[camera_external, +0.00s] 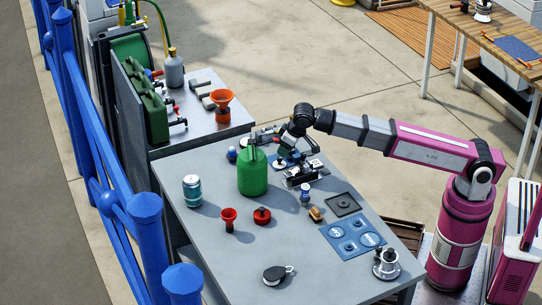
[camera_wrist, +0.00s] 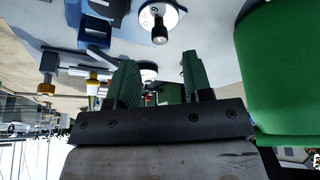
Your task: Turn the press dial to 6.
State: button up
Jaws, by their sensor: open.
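A round white dial (camera_wrist: 170,14) with dark marks on its face and a black knob shows at the top of the wrist view, cut by the frame edge. I cannot read its setting. My gripper (camera_wrist: 157,72) is open, with nothing between its green-padded fingers, and the dial is apart from the fingertips. I cannot surely pick out the press dial there; my wrist and small equipment crowd that spot.
The green canister (camera_external: 252,178) stands close to my gripper and fills the right of the wrist view (camera_wrist: 285,75). The front left table is mostly clear.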

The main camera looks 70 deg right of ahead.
jog(key=v, duration=0.5)
jog(key=shift+s+r, duration=0.1)
jog(key=shift+r, duration=0.1)
jog(key=shift+g, duration=0.7)
jog(key=s+d+f, duration=0.2)
jog(key=d, duration=0.1)
jog(key=s+d+f, duration=0.2)
jog(key=d, duration=0.2)
jog(key=s+d+f, duration=0.2)
jog(key=d+f, duration=0.1)
jog(key=shift+s+d+f, duration=0.1)
jog(key=shift+s+d, duration=0.2)
jog(key=shift+d, duration=0.1)
jog(key=s+d+f+g+y, duration=0.1)
jog(key=s+d+f, duration=0.5)
jog(key=d+f, duration=0.1)
jog(key=s+f+g, duration=0.1)
jog(key=s+f, duration=0.1)
jog(key=f, duration=1.2)
jog(key=s+d+f+n+g, duration=0.1)
jog(key=s+f, duration=0.1)
jog(key=f, duration=1.2)
jog(key=shift+f, duration=0.2)
